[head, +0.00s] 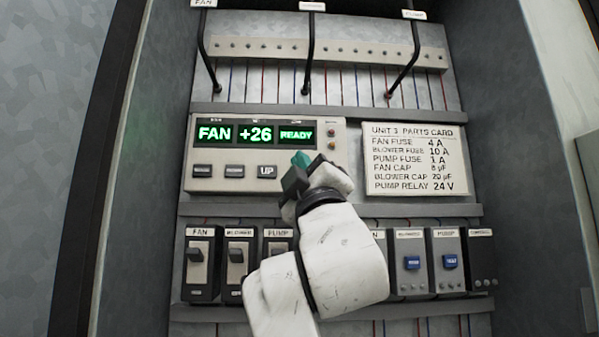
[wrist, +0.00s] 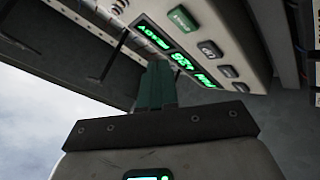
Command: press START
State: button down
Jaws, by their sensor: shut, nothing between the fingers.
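The control panel (head: 226,124) shows FAN, +26 and READY in green on its display. The green START button (wrist: 183,18) is on the panel's face in the wrist view, at the end of the button row; its lettering is too small to read there. My gripper (head: 301,158) is in front of the panel's lower right in the head view and hides the START button there. In the wrist view my gripper (wrist: 158,68) has its green fingers together and empty. The fingertips point toward the panel and appear apart from the button.
Three dark buttons, one marked UP (head: 267,171), sit left of my gripper. A parts card (head: 415,158) is to the right. Below are black switches (head: 200,262) and grey modules with blue buttons (head: 412,262). Black levers (head: 309,55) hang above. Cabinet walls close both sides.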

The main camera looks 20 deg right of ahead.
jog(key=shift+w+d+p, duration=0.15)
jog(key=shift+w+d, duration=0.15)
jog(key=shift+w, duration=0.55)
jog(key=shift+w+d+p, duration=0.15)
jog(key=shift+w+d, duration=0.1)
jog(key=shift+w, duration=0.55)
jog(key=shift+w, duration=0.1)
dwell(0.7)
jog(key=shift+w+d, duration=0.15)
jog(key=shift+w, duration=0.15)
